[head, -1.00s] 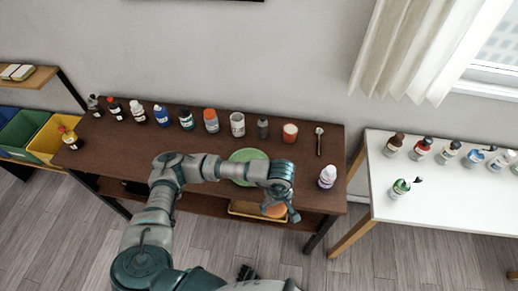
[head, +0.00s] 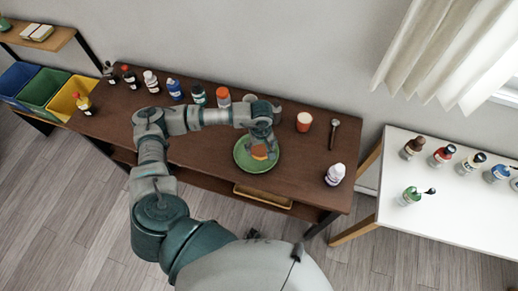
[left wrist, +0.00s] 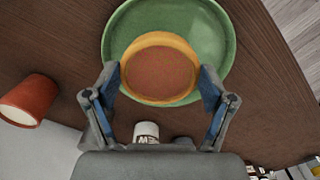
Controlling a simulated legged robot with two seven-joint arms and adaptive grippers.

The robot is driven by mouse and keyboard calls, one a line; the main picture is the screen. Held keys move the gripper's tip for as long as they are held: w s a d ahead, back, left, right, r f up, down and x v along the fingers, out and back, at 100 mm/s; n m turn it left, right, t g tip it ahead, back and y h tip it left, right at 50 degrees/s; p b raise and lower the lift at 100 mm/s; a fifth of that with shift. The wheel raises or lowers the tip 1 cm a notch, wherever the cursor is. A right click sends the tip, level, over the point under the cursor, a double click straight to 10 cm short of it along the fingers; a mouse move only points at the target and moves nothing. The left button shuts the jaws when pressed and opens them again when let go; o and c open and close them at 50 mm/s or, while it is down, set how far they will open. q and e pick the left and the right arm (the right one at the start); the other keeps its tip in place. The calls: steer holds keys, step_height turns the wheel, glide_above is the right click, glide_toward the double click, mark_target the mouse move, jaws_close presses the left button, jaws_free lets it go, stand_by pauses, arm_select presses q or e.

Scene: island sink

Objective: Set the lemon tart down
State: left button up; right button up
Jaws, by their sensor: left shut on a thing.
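The lemon tart (head: 260,152) is a small round piece with an orange rim and a brownish face. In the left wrist view the tart (left wrist: 160,70) sits between the two fingertips of my left gripper (left wrist: 160,82), which is shut on its sides. In the head view my left gripper (head: 262,141) is over the green plate (head: 245,163) on the dark brown table. The green plate (left wrist: 213,25) shows behind the tart in the left wrist view. I cannot tell whether the tart touches the plate. My right gripper is not in view.
An orange-red cup (head: 304,121), a spoon (head: 333,134) and a white bottle (head: 334,174) stand or lie right of the plate. Several bottles line the table's back edge. A white table (head: 450,220) is at the right. The brown table left of the plate is mostly clear.

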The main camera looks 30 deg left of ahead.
mark_target(257, 147)
arm_select(q)
steer(key=shift+a, duration=0.55)
steer(key=f, duration=0.1)
steer(key=a+f, duration=0.2)
steer(key=f, duration=0.1)
steer(key=shift+d, duration=0.15)
steer(key=shift+c, duration=0.5)
steer(key=shift+d, duration=0.7)
steer(key=o, duration=1.1)
steer(key=shift+o, duration=0.2)
steer(key=shift+a, duration=0.65)
steer(key=r, duration=0.4)
steer(key=d+r, duration=0.1)
steer(key=r, duration=0.1)
steer(key=shift+w+r, duration=0.1)
steer(key=shift+r, duration=0.05)
step_height(257, 147, up, 6)
steer(key=shift+a+f, duration=0.15)
steer(key=shift+f, duration=0.1)
steer(key=shift+a+r, duration=0.2)
steer(key=shift+d, duration=0.2)
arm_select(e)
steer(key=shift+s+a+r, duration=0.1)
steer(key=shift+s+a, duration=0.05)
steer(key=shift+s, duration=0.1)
